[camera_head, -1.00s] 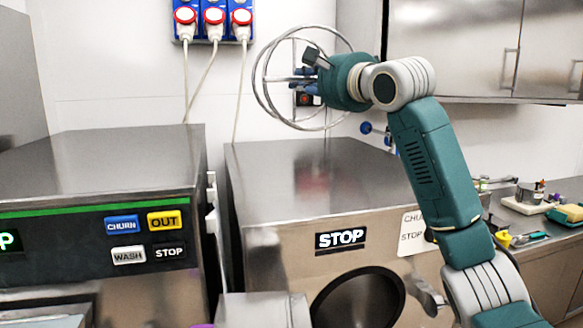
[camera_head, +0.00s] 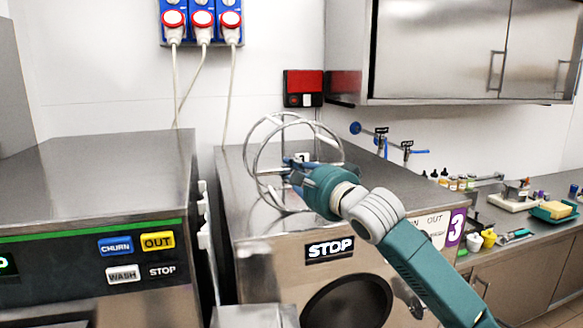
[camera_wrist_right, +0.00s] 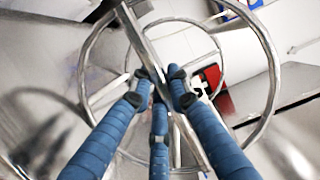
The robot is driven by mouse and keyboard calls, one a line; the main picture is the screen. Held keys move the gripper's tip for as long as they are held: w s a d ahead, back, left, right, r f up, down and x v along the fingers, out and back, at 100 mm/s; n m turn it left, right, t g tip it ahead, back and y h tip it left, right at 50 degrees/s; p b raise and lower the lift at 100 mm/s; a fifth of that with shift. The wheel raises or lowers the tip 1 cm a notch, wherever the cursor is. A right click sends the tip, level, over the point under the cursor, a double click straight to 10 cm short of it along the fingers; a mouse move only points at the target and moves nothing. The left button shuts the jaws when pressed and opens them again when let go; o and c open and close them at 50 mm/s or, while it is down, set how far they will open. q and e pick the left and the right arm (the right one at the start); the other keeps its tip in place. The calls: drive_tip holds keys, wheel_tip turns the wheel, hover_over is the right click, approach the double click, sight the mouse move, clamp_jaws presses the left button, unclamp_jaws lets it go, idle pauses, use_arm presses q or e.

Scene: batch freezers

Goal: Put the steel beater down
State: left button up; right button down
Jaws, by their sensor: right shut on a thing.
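The steel beater (camera_head: 256,152), an open frame of round steel rings and bars, is at the top of the right-hand freezer (camera_head: 222,170). My right gripper (camera_head: 296,176) is shut on the beater from its near right side. In the right wrist view, the blue fingers (camera_wrist_right: 160,95) close around a straight bar of the beater (camera_wrist_right: 268,60), with its rings around them. The beater's lower edge is at or just above the steel top; I cannot tell whether it touches. My left gripper is not in view.
A second freezer (camera_head: 90,165) with CHURN, OUT, WASH and STOP buttons stands at left across a narrow gap. A steel cabinet (camera_head: 440,45) hangs at upper right.

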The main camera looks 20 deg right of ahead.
drive_tip(key=shift+r, duration=0.1)
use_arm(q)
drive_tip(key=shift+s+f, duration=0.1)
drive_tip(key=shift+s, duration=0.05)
use_arm(e)
drive_tip(key=shift+s, duration=0.1)
drive_tip(key=c, duration=2.1)
unclamp_jaws()
drive_tip(key=shift+f, duration=0.25)
drive_tip(key=o, duration=0.4)
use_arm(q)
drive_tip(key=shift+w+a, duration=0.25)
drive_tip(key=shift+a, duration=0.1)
use_arm(e)
drive_tip(key=shift+o, duration=0.3)
